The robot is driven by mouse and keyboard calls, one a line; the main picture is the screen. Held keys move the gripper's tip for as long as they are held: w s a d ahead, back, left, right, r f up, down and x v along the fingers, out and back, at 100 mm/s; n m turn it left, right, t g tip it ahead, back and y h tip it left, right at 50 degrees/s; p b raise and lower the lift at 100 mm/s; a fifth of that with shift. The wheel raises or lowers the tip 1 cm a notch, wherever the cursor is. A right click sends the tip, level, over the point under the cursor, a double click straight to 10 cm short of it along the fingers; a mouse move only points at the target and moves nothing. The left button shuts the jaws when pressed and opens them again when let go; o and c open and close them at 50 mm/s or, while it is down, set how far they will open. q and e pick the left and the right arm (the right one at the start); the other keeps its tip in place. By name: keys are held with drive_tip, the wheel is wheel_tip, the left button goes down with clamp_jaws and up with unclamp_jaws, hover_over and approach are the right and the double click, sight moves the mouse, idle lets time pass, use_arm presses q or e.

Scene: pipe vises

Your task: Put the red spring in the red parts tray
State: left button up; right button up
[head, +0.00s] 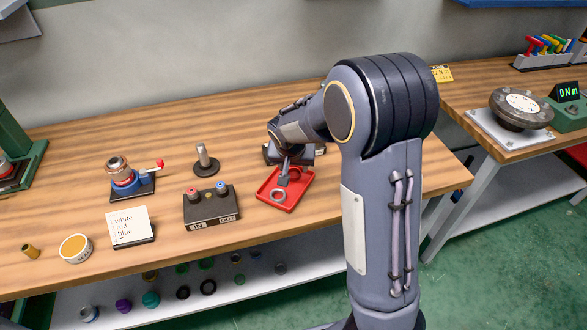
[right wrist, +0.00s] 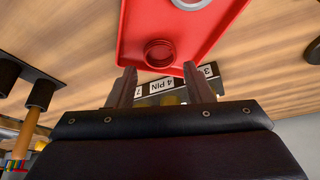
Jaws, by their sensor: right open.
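The red parts tray (head: 306,181) lies on the wooden bench, and fills the top of the right wrist view (right wrist: 218,38). The red spring (right wrist: 160,53), a short ribbed coil, is inside the tray's outline near one edge, beside a grey ring (right wrist: 190,3). My right gripper (head: 284,181) hangs over the tray. In the right wrist view its two fingers (right wrist: 160,88) are apart with nothing between them, and the spring lies just beyond their tips. My left gripper is out of view.
A dark box with red and blue knobs (head: 211,208) stands left of the tray. A labelled dark box (head: 320,149) is close behind the tray. A white card (head: 128,226) and a blue vise (head: 128,182) are farther left. Bare bench lies right of the tray.

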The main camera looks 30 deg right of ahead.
drive_tip(key=v, duration=0.8)
drive_tip(key=s+a+r+n+t+y, duration=0.1)
drive_tip(key=s+a+n+y, duration=0.1)
drive_tip(key=s, duration=1)
drive_tip(key=s+a+r+n+y, duration=0.2)
drive_tip(key=s+a, duration=0.4)
drive_tip(key=s, duration=0.6)
drive_tip(key=n+y, duration=0.1)
drive_tip(key=y, duration=0.1)
drive_tip(key=shift+s+a+n+t+y, duration=0.25)
drive_tip(key=shift+s+n+t+y, duration=0.05)
drive_tip(key=shift+s+t, duration=0.1)
